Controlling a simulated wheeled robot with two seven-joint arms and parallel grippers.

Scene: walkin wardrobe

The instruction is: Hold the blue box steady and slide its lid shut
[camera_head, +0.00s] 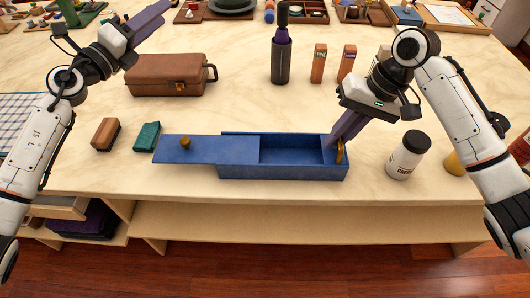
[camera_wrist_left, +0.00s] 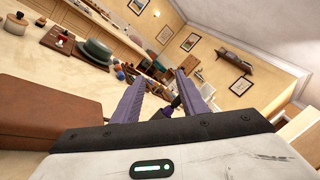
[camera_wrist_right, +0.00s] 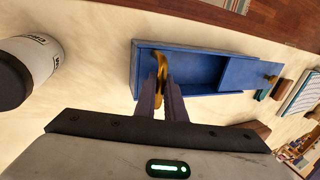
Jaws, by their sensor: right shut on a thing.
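The blue box (camera_head: 283,173) lies lengthwise near the table's front edge. Its blue lid (camera_head: 215,149) covers the left part and sticks out past the left end; the right part is uncovered and looks empty. A brass knob (camera_head: 185,143) stands on the lid's left part. My right gripper (camera_head: 338,145) is at the box's right end, shut on the brass handle (camera_wrist_right: 160,67) there; the fingers partly hide it. My left gripper (camera_head: 150,25) is raised at the upper left, away from the box. Its fingers (camera_wrist_left: 158,95) are apart with nothing between them.
A white jar with a black lid (camera_head: 407,155) stands just right of the box. A brown brush (camera_head: 105,134) and a teal block (camera_head: 147,136) lie left of the lid. A brown case (camera_head: 168,75) and a dark bottle (camera_head: 281,55) stand behind. The table just behind the box is clear.

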